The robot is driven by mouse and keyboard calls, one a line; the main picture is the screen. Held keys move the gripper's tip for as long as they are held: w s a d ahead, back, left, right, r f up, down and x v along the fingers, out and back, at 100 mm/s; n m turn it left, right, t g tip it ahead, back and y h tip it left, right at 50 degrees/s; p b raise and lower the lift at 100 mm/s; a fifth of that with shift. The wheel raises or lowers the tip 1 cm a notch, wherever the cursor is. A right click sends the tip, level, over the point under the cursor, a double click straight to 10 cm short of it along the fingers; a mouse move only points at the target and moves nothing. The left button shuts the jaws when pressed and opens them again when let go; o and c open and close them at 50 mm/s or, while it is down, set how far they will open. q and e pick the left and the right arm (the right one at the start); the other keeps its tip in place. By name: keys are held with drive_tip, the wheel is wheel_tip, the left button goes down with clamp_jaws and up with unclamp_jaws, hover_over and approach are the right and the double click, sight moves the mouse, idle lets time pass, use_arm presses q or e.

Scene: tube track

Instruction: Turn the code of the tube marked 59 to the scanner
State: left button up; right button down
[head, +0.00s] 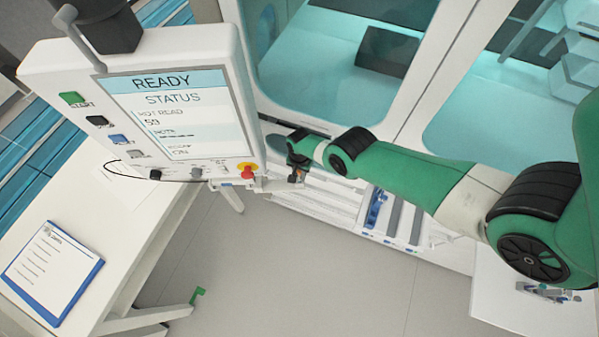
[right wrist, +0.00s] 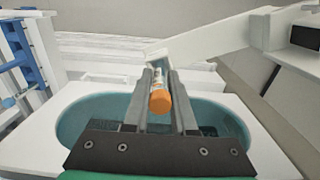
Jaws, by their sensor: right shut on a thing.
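My right gripper (head: 297,173) is beside the lower right corner of the white control panel (head: 222,100). In the right wrist view, my right gripper (right wrist: 160,95) is shut on a tube with an orange cap (right wrist: 160,103). The cap faces the camera; the number and code on the tube cannot be read. The panel's screen (head: 170,112) shows "READY", "STATUS", "NOT READ" and "59". A white bar (right wrist: 215,47) runs just beyond the fingertips in the right wrist view. I cannot tell which part is the scanner. My left gripper is not in view.
A teal basin with a white surround (right wrist: 268,118) lies below the right gripper. A red knob (head: 247,169) and a cable are on the panel's lower edge. A rack with blue parts (head: 376,212) stands right of the gripper. A clipboard (head: 52,268) lies on the left table.

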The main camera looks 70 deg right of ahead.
idle(0.3)
drive_tip(key=shift+m, duration=1.4)
drive_tip(key=m, duration=0.2)
drive_tip(key=shift+m, duration=0.4)
drive_tip(key=shift+m, duration=1.4)
drive_tip(key=shift+m, duration=1.4)
